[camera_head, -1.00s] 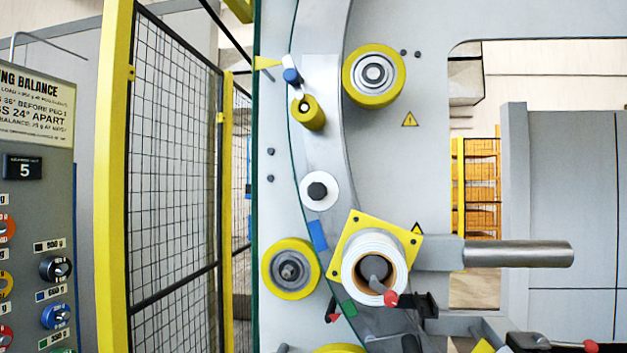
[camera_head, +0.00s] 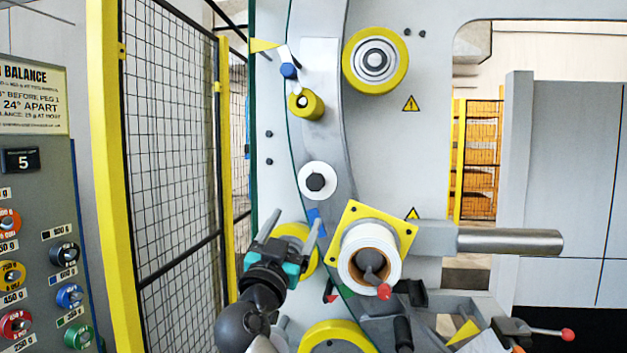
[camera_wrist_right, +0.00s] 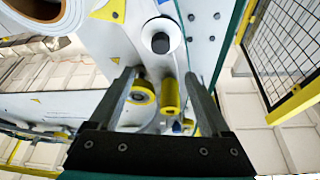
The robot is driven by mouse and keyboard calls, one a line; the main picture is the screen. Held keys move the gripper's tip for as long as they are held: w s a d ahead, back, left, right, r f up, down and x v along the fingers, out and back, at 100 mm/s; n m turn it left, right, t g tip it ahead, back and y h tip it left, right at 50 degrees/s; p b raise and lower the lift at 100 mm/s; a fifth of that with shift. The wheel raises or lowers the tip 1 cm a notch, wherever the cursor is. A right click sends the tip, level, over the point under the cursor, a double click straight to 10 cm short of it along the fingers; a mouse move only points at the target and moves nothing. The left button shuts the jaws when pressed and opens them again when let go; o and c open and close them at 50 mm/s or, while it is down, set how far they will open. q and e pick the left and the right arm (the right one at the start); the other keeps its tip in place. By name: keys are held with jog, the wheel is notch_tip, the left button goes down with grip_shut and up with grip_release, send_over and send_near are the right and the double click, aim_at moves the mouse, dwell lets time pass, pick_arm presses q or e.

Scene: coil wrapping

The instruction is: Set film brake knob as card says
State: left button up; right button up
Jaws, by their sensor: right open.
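My right gripper (camera_head: 296,217) is open and empty in the head view, in front of the lower yellow roller and below the white disc with a black knob (camera_head: 315,182). That disc and knob also show in the right wrist view (camera_wrist_right: 160,43), beyond the open fingers (camera_wrist_right: 160,76). I cannot tell for sure whether this is the film brake knob, and no setting can be read on it. The white film roll (camera_head: 346,275) sits right of the gripper. A card (camera_head: 32,95) at the left, partly cut off, reads about balance and "24° apart". My left gripper is not in view.
A yellow-framed mesh fence (camera_head: 170,150) stands left of the machine. A panel (camera_head: 20,240) with several coloured knobs is at far left. Yellow rollers (camera_head: 376,50) and a metal bar (camera_head: 510,241) stick out from the machine. Red-tipped levers (camera_head: 567,335) are at the lower right.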

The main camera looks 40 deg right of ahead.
aim_at(314, 184)
jog(key=p+x, duration=0.4)
jog(key=x, duration=0.8)
jog(key=shift+w+d+r+p, duration=0.1)
jog(key=shift+w+d+p, duration=0.15)
jog(key=shift+p, duration=0.15)
jog(key=shift+x, duration=0.95)
grip_shut()
